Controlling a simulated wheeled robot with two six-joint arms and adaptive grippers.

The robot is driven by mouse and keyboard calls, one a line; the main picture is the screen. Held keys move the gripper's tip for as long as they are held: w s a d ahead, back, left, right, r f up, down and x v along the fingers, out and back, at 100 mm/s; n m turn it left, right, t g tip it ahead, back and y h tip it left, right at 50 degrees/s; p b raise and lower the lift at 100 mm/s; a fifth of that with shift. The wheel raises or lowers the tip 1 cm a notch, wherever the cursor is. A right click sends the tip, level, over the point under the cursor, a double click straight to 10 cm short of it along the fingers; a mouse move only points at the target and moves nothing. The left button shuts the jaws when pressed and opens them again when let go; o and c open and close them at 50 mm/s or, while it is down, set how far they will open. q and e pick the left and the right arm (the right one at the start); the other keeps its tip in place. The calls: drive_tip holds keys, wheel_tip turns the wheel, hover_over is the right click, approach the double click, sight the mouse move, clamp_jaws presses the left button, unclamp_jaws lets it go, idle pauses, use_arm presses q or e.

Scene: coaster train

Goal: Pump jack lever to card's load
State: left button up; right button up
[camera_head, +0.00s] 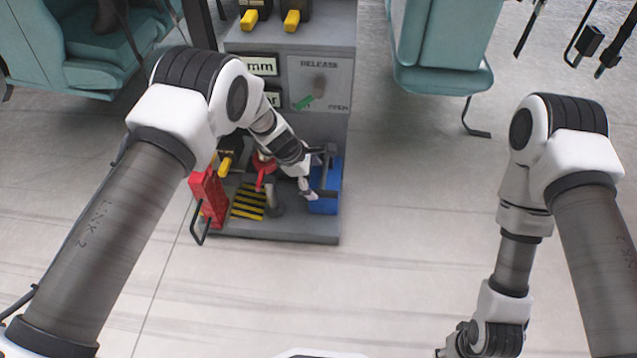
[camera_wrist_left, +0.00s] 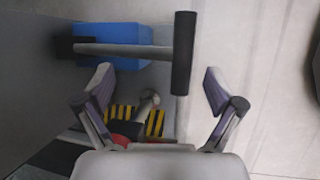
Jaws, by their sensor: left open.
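The jack lever (camera_head: 326,152) is a grey bar with a black grip on the front of the grey cabinet, above the blue block. In the left wrist view the black grip (camera_wrist_left: 183,52) lies ahead of the fingertips, between their lines and apart from them. My left gripper (camera_head: 306,188) is open and empty beside the blue block; its spread fingers show in the left wrist view (camera_wrist_left: 158,82). A white card (camera_head: 262,66) on the cabinet reads "mm"; the rest is hidden by my arm. A second card (camera_head: 273,98) is mostly hidden. My right gripper (camera_head: 458,345) is cut off at the bottom edge.
The blue block (camera_head: 325,205), a striped plate (camera_head: 249,201), a red part (camera_head: 263,170) and a red stand (camera_head: 208,195) crowd the cabinet's grey base (camera_head: 300,231). A RELEASE panel (camera_head: 325,75) has a green lever (camera_head: 305,102). Teal seats flank the cabinet. Floor in front is clear.

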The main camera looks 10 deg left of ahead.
use_arm(q)
drive_tip(key=v, duration=0.8)
drive_tip(key=shift+r, duration=0.35)
drive_tip(key=shift+c, duration=0.4)
